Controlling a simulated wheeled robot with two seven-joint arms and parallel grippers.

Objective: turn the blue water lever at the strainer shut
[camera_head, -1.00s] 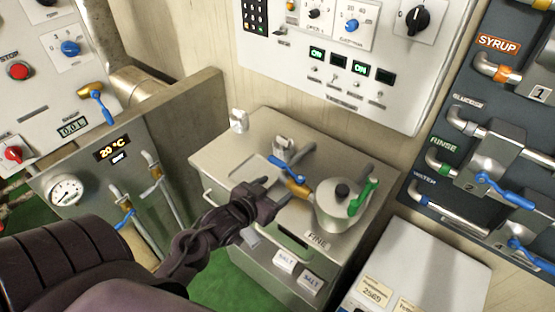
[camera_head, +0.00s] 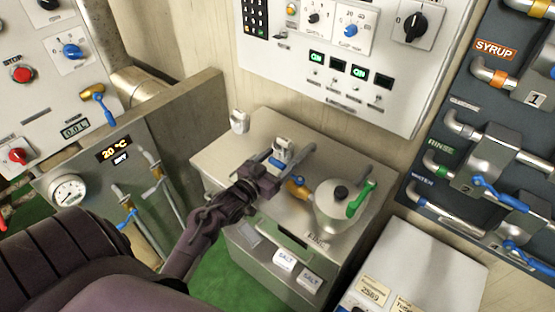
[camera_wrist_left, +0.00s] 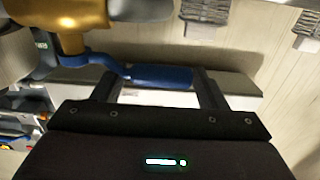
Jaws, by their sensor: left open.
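The strainer (camera_head: 335,212) is a round steel pot with a dark knob and green handle on the steel cabinet top. A brass valve (camera_head: 299,188) sits on the pipe at its left. The blue water lever (camera_wrist_left: 160,76) runs from the brass valve body (camera_wrist_left: 75,25) across the left wrist view, its grip end between my left gripper's two fingers (camera_wrist_left: 158,88). The fingers stand apart with gaps beside the lever. In the head view, my left gripper (camera_head: 277,168) is at the lever and hides most of it. My right gripper is not in view.
A small white fitting (camera_head: 239,121) stands at the cabinet's back left corner. A control panel (camera_head: 400,105) hangs behind. A gauge panel (camera_head: 85,225) with other blue levers is on the left. The syrup and water pipe board (camera_head: 450,95) is on the right.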

